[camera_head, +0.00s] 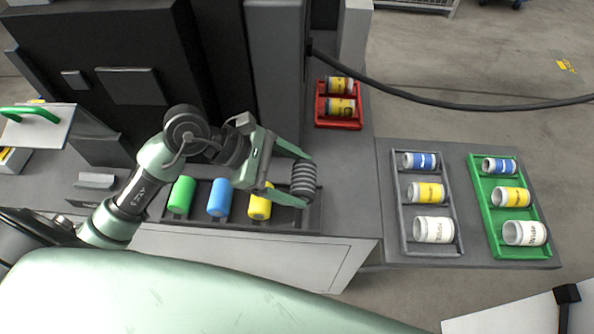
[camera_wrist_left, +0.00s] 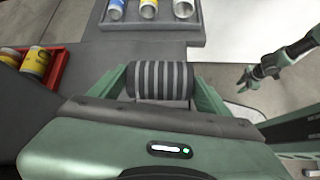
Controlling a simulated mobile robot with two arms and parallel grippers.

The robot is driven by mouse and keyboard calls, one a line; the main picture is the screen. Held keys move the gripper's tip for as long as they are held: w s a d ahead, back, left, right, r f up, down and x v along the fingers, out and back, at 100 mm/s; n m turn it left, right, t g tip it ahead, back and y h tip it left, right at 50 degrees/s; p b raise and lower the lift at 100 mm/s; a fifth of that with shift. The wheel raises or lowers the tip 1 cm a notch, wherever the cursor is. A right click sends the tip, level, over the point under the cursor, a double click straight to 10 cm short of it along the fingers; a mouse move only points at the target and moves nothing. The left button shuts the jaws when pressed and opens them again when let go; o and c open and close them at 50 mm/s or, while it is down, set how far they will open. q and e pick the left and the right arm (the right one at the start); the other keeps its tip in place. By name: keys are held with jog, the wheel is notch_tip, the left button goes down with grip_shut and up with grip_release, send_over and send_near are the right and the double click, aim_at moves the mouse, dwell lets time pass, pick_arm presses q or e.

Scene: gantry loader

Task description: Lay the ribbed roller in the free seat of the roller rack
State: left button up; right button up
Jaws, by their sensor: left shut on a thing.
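The ribbed roller (camera_head: 303,182) is grey with dark grooves. My left gripper (camera_head: 306,183) is shut on it, one finger at each end. In the left wrist view the ribbed roller (camera_wrist_left: 160,79) lies crosswise between the fingers. The roller rack (camera_head: 313,222) is a long dark tray holding a green roller (camera_head: 181,197), a blue roller (camera_head: 218,199) and a yellow roller (camera_head: 260,203). The held roller appears over the rack's right end, beside the yellow one; its height is unclear, and it and the gripper partly hide that end. My right gripper (camera_wrist_left: 254,78) shows small in the left wrist view.
A red tray (camera_head: 338,124) with two yellow-labelled cans stands behind. A grey tray (camera_head: 404,215) and a green tray (camera_head: 487,215) with cans are at the right. A black cable (camera_head: 430,99) crosses the back. The dark machine (camera_head: 120,70) stands behind the rack.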

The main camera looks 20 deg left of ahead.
pick_arm(q)
notch_tip(320, 180, down, 8)
jog(key=b, duration=0.5)
jog(key=shift+f+b, duration=0.1)
jog(key=shift+b, duration=0.25)
jog(key=shift+f+b, duration=0.45)
jog(key=shift+b, duration=0.1)
jog(key=o, duration=1.5)
jog(key=shift+o, duration=0.2)
jog(key=b+v, duration=0.1)
jog(key=v, duration=0.6)
jog(key=shift+a+r+b, duration=0.2)
jog(key=shift+a+b, duration=0.05)
jog(key=shift+b, duration=0.1)
notch_tip(320, 180, up, 6)
jog(key=p, duration=0.2)
